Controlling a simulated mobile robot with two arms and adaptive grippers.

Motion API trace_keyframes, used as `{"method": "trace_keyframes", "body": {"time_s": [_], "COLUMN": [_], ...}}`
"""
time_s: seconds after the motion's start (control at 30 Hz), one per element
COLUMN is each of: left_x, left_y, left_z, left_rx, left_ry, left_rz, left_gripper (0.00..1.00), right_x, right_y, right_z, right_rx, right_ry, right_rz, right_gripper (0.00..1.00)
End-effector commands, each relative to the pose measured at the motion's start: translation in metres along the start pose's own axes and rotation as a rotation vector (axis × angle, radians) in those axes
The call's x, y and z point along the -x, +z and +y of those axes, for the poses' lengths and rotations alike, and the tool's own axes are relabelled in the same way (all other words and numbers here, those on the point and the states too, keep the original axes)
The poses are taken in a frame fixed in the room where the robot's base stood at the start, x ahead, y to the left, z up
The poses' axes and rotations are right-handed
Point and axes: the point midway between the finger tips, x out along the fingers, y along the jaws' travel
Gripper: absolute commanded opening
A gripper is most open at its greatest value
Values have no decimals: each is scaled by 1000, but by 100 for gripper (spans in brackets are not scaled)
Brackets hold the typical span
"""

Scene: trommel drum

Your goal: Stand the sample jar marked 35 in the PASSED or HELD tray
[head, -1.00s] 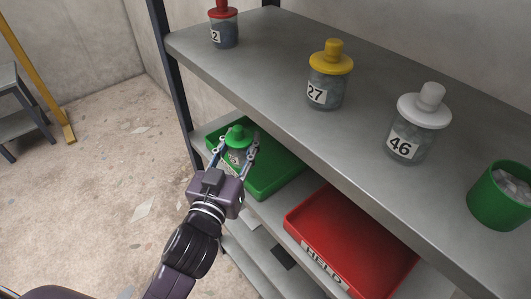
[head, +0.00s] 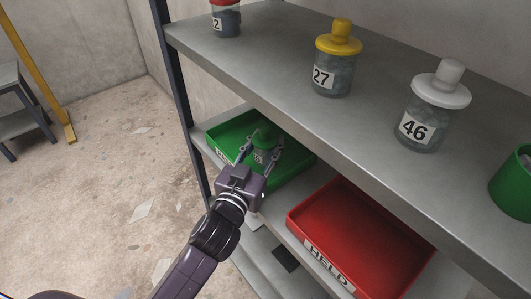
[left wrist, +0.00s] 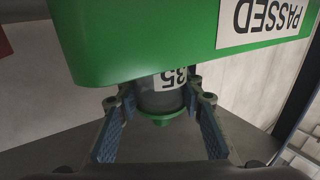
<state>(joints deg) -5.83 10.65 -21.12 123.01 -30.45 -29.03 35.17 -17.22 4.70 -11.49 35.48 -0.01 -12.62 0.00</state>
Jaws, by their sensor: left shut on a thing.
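The sample jar marked 35 (left wrist: 162,92), grey with a green lid, shows in the left wrist view with its label upside down. In the head view the jar (head: 263,141) is over the green tray. My left gripper (head: 262,152) is shut on it, a finger on each side. The green tray (head: 225,128) is on the lower shelf; its wall (left wrist: 140,45) bears a PASSED label in the left wrist view and hides the jar's base, so I cannot tell whether it touches the tray floor. The red HELD tray (head: 362,235) is empty. My right gripper is not in view.
The upper shelf (head: 270,60) overhangs the trays. On it stand a red-lidded jar (head: 226,20), a yellow-lidded jar 27 (head: 334,72), a white-lidded jar 46 (head: 428,120) and a green container (head: 512,185). A dark post (head: 172,80) rises at the left.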

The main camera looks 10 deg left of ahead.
Motion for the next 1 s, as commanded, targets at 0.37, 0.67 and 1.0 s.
{"method": "trace_keyframes", "body": {"time_s": [0.37, 0.67, 1.0], "left_x": [0, 0, 0], "left_y": [32, 35, 35], "left_z": [0, 0, 0], "left_rx": [0, 0, 0], "left_ry": [0, 0, 0], "left_rz": [-1, -2, -2], "left_gripper": [0, 40, 52], "right_x": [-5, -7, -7], "right_y": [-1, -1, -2], "right_z": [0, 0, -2], "right_rx": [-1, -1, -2], "right_ry": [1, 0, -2], "right_rz": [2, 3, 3], "right_gripper": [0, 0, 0]}}
